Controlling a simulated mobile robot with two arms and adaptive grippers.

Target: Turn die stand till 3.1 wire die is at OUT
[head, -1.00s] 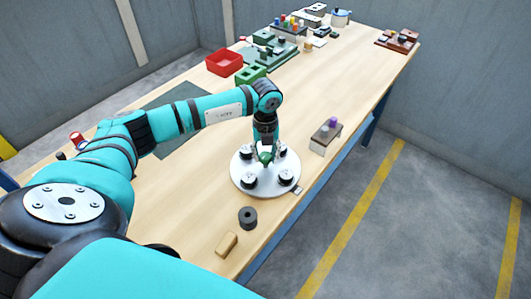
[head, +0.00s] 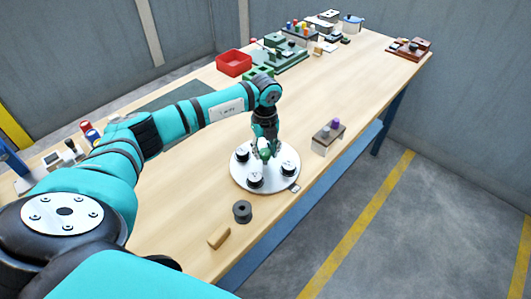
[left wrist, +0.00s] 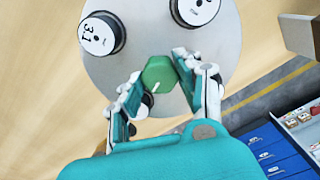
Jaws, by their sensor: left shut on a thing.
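The die stand (head: 238,172) is a round pale plate on the table, with black dies with white tops around a green centre knob (left wrist: 158,73). The 3.1 wire die (left wrist: 102,33) is at the upper left of the left wrist view, its label tilted. Another die (left wrist: 198,8) is at the top, cut off by the edge. My left gripper (left wrist: 158,86) is shut on the green knob, a finger on each side; it also shows above the stand in the head view (head: 265,152). A small tab (head: 295,188) sits at the stand's near right edge; I cannot read OUT on it.
A dark ring (head: 242,211) and a wooden block (head: 219,237) lie in front of the stand. A block with purple and grey pegs (head: 328,138) stands right of it, near the table edge. A red bin (head: 233,64) and other fixtures are farther back.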

